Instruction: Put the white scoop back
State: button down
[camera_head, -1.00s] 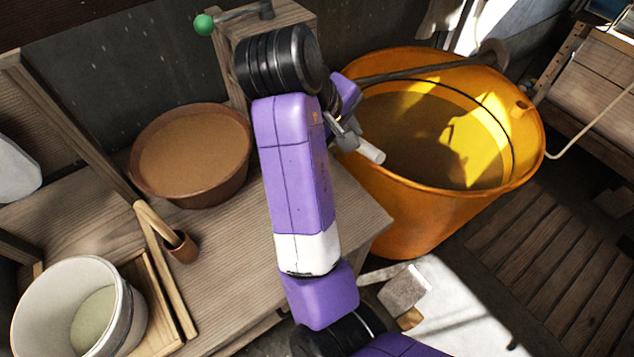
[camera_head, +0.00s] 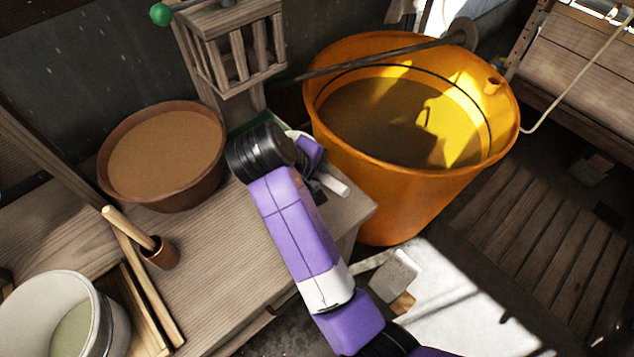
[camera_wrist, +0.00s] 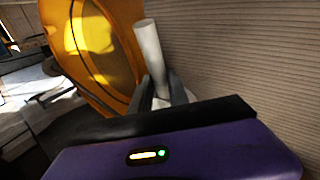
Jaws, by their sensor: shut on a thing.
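The white scoop shows only as a pale, round handle-like bar (camera_wrist: 148,50) between the two dark fingers of my gripper (camera_wrist: 160,94) in the wrist view. In the head view, its pale end (camera_head: 335,186) sticks out to the lower right of my gripper (camera_head: 317,183). My gripper is shut on it, low over the right end of the wooden bench (camera_head: 228,262). The rest of the scoop is hidden, and I cannot tell whether it touches the bench.
The orange tub (camera_head: 390,190) stands close to the right of my gripper. A brown bowl (camera_head: 165,192), a small brown cup (camera_head: 162,254) with a wooden handle and a white bucket (camera_head: 98,320) are at the left. A slatted wooden box (camera_head: 232,45) rises behind. The bench's middle is clear.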

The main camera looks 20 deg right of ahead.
jog(key=shift+f, duration=2.1)
jog(key=c, duration=1.3)
grip_release()
jog(key=shift+o, duration=0.2)
jog(key=v, duration=1.2)
jog(key=shift+p, duration=0.3)
jog(key=shift+w, duration=0.1)
